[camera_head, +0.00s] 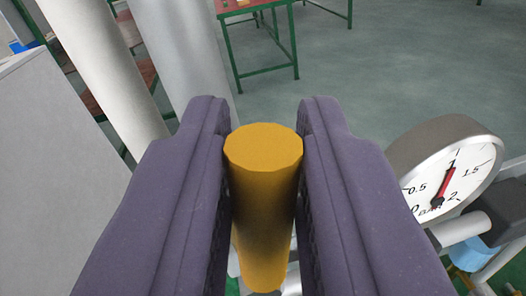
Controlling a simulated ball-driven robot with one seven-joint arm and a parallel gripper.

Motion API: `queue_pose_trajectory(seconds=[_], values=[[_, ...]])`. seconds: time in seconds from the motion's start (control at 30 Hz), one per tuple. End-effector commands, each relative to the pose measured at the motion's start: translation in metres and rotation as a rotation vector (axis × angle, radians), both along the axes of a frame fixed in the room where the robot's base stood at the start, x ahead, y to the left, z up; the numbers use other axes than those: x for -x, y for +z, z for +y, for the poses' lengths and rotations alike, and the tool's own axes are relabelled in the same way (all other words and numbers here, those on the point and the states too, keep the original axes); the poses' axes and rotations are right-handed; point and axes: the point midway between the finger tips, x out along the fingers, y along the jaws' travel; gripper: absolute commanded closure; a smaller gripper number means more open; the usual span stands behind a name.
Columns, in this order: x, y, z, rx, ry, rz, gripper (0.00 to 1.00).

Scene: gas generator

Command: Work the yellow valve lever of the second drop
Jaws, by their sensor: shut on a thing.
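The yellow valve lever (265,190) shows in the middle of the camera_head view as a round yellow bar with its flat end towards the top. My gripper (265,150) has its two dark purple fingers on either side of the lever, shut on it. The lever's end reaches to about the level of the fingertips. The valve body under the lever is mostly hidden by the lever and the fingers.
A pressure gauge (455,178) with a red needle stands close to the right finger, with grey pipework (462,228) below it. White vertical pipes (110,70) and a grey cabinet (50,180) are at left. A green-framed table (258,45) stands beyond on open floor.

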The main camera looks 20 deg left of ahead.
Motion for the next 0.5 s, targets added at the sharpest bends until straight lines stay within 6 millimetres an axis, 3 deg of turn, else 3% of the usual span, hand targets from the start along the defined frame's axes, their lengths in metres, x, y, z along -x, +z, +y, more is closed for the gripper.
queue_pose_trajectory(seconds=[0.5], values=[[-0.012, -0.012, -0.040, -0.456, -0.004, 0.149, 1.00]])
